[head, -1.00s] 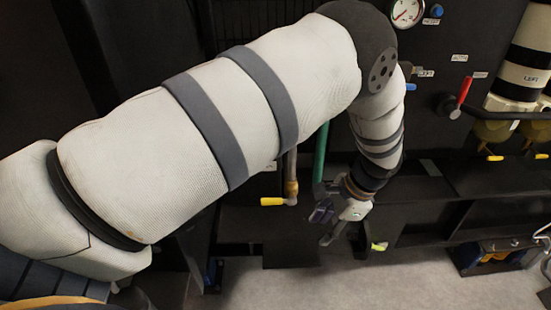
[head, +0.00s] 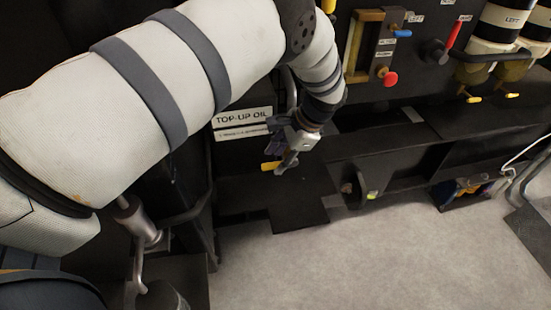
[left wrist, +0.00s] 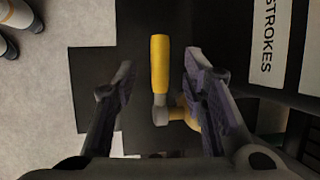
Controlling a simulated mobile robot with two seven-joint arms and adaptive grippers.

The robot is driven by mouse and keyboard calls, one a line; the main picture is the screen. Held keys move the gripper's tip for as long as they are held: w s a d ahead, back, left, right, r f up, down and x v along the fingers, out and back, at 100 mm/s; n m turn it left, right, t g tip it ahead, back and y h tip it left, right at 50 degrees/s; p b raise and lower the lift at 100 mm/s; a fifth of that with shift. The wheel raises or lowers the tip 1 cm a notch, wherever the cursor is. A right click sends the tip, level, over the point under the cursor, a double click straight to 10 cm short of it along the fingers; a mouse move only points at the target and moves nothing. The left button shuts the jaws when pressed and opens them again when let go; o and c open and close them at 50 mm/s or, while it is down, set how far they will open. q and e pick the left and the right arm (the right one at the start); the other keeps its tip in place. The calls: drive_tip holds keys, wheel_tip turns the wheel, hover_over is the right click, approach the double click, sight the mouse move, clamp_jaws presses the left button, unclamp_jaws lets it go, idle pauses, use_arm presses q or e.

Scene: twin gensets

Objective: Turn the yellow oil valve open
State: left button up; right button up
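The yellow oil valve lever (head: 270,166) shows in the head view just below the TOP-UP OIL label, beside my left gripper (head: 279,156). In the left wrist view the yellow lever (left wrist: 160,64) lies lengthwise between the two fingers of my left gripper (left wrist: 159,76). The fingers are open, with a gap on both sides of the lever. A brass-coloured valve body (left wrist: 182,113) shows near the lever's grey end, partly hidden by the right-hand finger. My right gripper is not in view.
The TOP-UP OIL label (head: 242,117) is on the dark panel behind the gripper. A red knob (head: 390,79), a blue lever (head: 402,33) and a red lever (head: 454,35) are farther right. Grey floor (head: 350,255) is clear below.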

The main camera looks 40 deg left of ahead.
use_arm(q)
drive_tip(key=shift+x, duration=0.9)
drive_tip(key=shift+c, duration=0.3)
clamp_jaws()
